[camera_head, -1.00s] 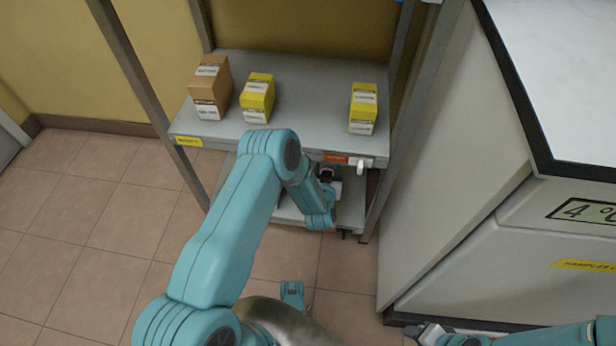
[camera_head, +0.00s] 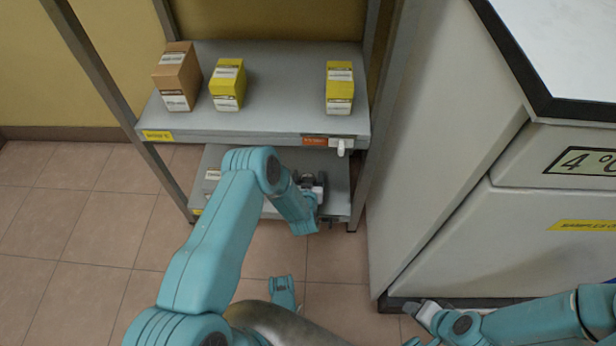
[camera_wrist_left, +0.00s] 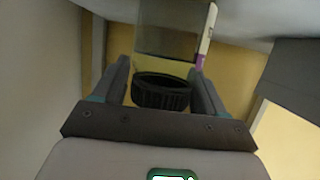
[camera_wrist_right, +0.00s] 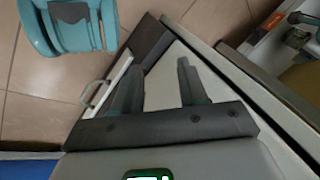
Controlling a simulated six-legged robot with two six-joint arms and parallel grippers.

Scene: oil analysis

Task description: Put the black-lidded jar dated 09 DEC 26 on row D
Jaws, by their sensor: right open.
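A black-lidded jar (camera_wrist_left: 162,92) fills the gap between the fingers of my left gripper (camera_wrist_left: 162,80) in the left wrist view. The fingers lie against its sides. Its clear body holds a pale yellow liquid, with a white and purple label edge at one side; no date can be read. In the head view my left gripper (camera_head: 314,184) is at the rack's lower shelf (camera_head: 338,203), below the upper shelf's front edge; the jar is hard to make out there. My right gripper (camera_wrist_right: 160,75) is open and empty, low beside the white cabinet.
The upper shelf (camera_head: 280,115) holds a brown box (camera_head: 177,76) and two yellow boxes (camera_head: 227,84) (camera_head: 340,88), with clear room between. Its front edge has a yellow label (camera_head: 158,136) and a red tag (camera_head: 314,141). The white cabinet (camera_head: 450,170) stands close on the right.

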